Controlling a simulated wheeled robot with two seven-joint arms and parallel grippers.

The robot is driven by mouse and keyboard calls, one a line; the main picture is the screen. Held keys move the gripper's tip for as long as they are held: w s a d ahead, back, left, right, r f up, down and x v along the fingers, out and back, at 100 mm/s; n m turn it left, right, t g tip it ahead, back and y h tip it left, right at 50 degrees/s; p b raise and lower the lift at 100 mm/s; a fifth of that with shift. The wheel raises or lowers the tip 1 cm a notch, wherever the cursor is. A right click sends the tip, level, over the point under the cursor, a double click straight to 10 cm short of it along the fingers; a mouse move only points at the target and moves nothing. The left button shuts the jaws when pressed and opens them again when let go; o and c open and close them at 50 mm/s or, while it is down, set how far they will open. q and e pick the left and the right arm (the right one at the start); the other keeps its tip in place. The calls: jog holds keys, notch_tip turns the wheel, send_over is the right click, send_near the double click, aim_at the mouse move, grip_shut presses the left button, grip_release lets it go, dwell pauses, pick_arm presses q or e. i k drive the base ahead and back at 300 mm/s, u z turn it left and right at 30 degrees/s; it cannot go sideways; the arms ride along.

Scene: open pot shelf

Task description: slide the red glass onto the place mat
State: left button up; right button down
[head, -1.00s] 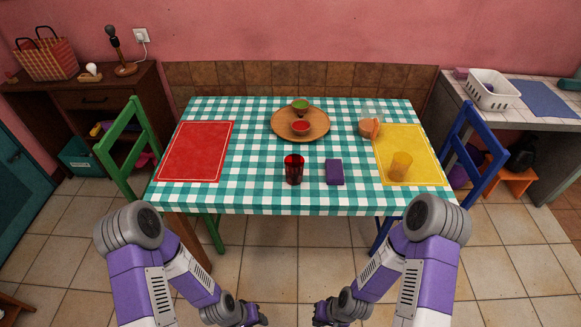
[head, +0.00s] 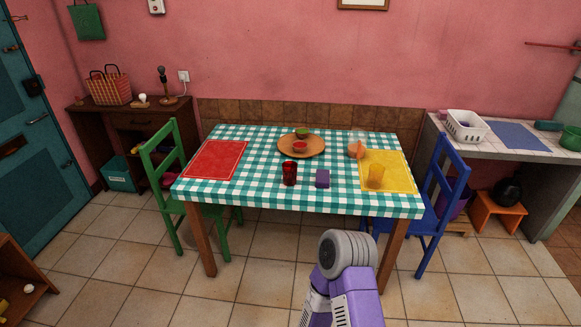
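The red glass (head: 289,173) stands upright near the front edge of the checkered table, left of a purple box-like item. A red place mat (head: 215,160) lies at the table's left end, and a yellow place mat (head: 388,171) lies at its right end with a yellow glass (head: 376,176) on it. The red glass is apart from both mats. One purple arm of mine rises at the bottom, right of centre, away from the glass. Neither gripper is in view.
The purple item (head: 323,178) lies close to the right of the red glass. A round wooden tray (head: 311,150) with small bowls sits behind it. A clear jar (head: 357,145) stands near the yellow mat. A green chair (head: 163,165) and a blue chair (head: 437,210) flank the table.

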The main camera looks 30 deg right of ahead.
aim_at(289, 168)
jog(key=z, duration=0.7)
jog(key=i, duration=0.65)
jog(key=z, duration=0.65)
jog(key=i, duration=0.7)
jog(key=u, duration=0.45)
